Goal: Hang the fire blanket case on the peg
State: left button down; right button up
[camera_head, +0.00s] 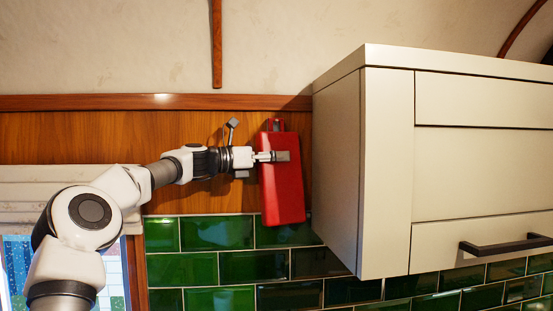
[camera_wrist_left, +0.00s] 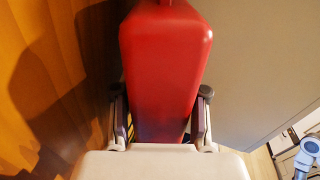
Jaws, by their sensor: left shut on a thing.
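The red fire blanket case (camera_head: 284,190) hangs upright but slightly tilted in my left gripper (camera_head: 276,156), in front of the wood panel and close to the cabinet's left side. A loop (camera_head: 275,124) shows at its top. My left gripper is shut on the case, gripping its upper part from the left. In the left wrist view the case (camera_wrist_left: 165,60) fills the space between the two fingers (camera_wrist_left: 162,118), one on each side. I cannot make out the peg; it may be hidden. Whether the case touches the wall is unclear.
A cream cabinet (camera_head: 338,170) stands just right of the case, with little room between them. Wood panelling (camera_head: 80,135) runs behind, above green tiles (camera_head: 216,233). A window with a pale blind (camera_head: 40,195) is at the left.

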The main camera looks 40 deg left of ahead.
dwell(0.3)
pick_arm(q)
jog(key=c, duration=0.5)
grip_release()
jog(key=shift+c, duration=0.2)
jog(key=shift+f, duration=0.1)
